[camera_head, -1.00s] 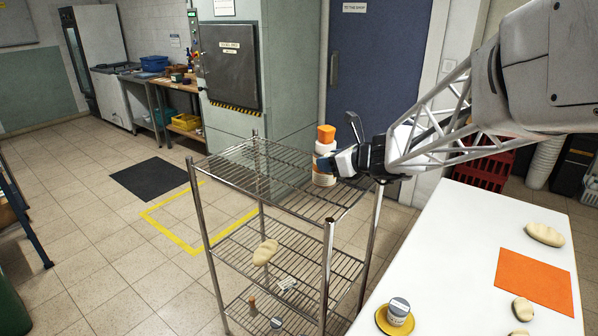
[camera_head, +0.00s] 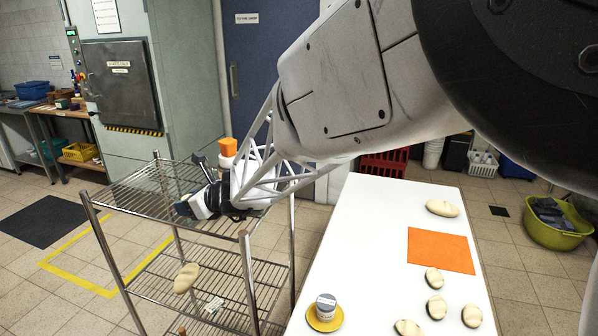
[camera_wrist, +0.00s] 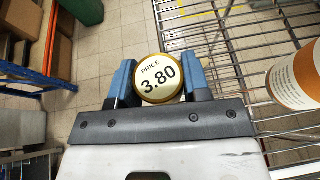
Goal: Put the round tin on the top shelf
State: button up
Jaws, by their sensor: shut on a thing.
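My gripper (camera_head: 194,206) is by the front edge of the rack's top shelf (camera_head: 135,195) in the head view. In the wrist view its blue fingers (camera_wrist: 158,82) are shut on a round tin (camera_wrist: 157,76). The tin has a pale lid with a gold rim and a label reading "PRICE 3.80". The lid faces the wrist camera and hides the tin's underside. Floor shows to its left and shelf wires to its right, so I cannot tell whether it is over the shelf. In the head view I cannot make out the tin.
An orange-lidded white jar (camera_head: 228,147) stands at the back of the top shelf, partly behind my arm; its side shows in the wrist view (camera_wrist: 297,80). The shelf's left part is bare. The white table (camera_head: 375,215) holds a grey-lidded jar (camera_head: 326,306) on a yellow saucer.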

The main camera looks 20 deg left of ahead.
aim_at(178, 193)
dwell(0.4)
jog(key=shift+w+a+f, duration=0.25)
jog(key=shift+w+a, duration=1.3)
jog(key=shift+a, duration=0.45)
jog(key=shift+w+a+f, duration=0.25)
jog(key=shift+w+a, duration=1.3)
jog(key=shift+a, duration=0.4)
jog(key=shift+w+a+f, duration=0.25)
jog(key=shift+w+a, duration=1.3)
jog(key=shift+a, duration=0.45)
jog(key=shift+w+a, duration=0.1)
jog(key=shift+w+a, duration=0.1)
jog(key=shift+a, duration=0.1)
jog(key=shift+f, duration=1.8)
jog(key=shift+f, duration=0.15)
jog(key=o, duration=0.9)
jog(key=shift+r, duration=0.2)
